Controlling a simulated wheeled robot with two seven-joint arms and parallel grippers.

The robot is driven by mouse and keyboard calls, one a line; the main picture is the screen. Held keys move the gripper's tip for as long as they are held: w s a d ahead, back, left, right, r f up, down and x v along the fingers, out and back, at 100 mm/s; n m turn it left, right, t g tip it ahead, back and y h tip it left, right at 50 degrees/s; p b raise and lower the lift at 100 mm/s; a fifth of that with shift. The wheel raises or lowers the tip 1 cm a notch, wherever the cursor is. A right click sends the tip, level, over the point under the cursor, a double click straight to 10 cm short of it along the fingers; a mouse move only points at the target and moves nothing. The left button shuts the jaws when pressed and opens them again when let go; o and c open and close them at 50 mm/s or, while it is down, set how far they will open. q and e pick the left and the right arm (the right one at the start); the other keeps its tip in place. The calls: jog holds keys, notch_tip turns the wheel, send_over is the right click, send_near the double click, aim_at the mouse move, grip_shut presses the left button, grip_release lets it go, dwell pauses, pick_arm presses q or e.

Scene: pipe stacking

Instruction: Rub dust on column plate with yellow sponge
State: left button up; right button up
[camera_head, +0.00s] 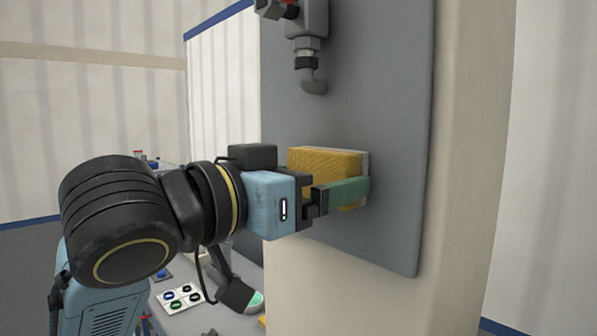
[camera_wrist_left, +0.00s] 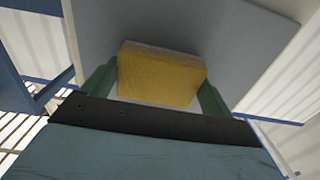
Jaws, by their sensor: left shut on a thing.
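The yellow sponge (camera_head: 322,160) is a block held between the green fingers of my left gripper (camera_head: 343,182). It also shows in the left wrist view (camera_wrist_left: 160,75), with one finger at each side. The sponge's far face is at the grey column plate (camera_head: 385,120) and looks to touch it. A pale grey-white border shows around the sponge; I cannot tell whether it is dust on the plate or the sponge's backing. The plate surface behind the sponge is hidden. My right gripper is not in view.
A grey pipe elbow (camera_head: 313,80) with fittings is fixed to the plate above the sponge. The beige column (camera_head: 463,150) stands behind the plate. A low table (camera_head: 200,316) with a white board of colored rings (camera_head: 181,297) lies below left. The plate right of the sponge is clear.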

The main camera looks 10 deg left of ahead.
pick_arm(q)
jog(key=shift+s+d, duration=1.6)
jog(key=shift+d, duration=0.4)
jog(key=w+a, duration=0.9)
jog(key=a, duration=0.2)
jog(key=shift+a, duration=0.25)
jog(key=shift+v, duration=2.95)
jog(key=v, duration=0.3)
